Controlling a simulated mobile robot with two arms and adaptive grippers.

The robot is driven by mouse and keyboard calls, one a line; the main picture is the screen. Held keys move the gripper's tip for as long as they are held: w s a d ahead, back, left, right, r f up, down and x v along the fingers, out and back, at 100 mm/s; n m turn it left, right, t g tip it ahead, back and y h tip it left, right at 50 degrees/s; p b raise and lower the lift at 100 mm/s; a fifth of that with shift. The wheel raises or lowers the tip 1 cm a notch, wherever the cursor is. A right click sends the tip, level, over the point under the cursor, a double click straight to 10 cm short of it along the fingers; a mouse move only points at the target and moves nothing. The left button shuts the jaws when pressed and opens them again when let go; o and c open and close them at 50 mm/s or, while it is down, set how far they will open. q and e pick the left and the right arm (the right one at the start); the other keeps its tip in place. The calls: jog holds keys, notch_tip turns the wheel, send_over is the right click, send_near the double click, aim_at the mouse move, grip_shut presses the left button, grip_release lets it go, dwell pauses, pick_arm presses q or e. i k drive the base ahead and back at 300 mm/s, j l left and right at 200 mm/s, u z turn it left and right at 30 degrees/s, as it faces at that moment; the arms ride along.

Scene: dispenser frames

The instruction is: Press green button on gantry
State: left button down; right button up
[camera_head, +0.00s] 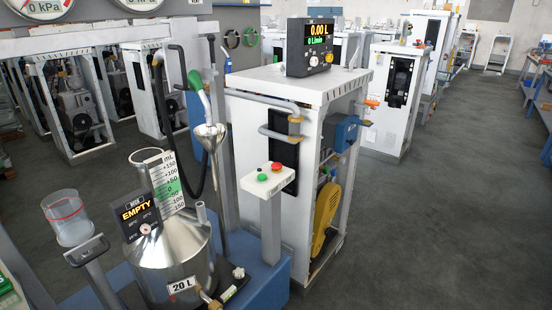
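A green button (262,176) sits on top of a small white control box (266,184). A red button (276,167) sits just to its right and slightly behind it. The box is carried on a light grey post (271,230) in front of the white dispenser cabinet (318,95). The green button is unobstructed in this view. Neither of my grippers is in view.
A steel 20 L vessel (175,262) with an "EMPTY" display (138,212) stands at the front left. A nozzle with a green handle (198,82) hangs above a funnel (211,131). A clear beaker (67,217) is at far left. Open floor (430,230) lies right.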

aim_at(261, 177)
jog(key=i+l+u, duration=0.15)
jog(key=i+l, duration=0.65)
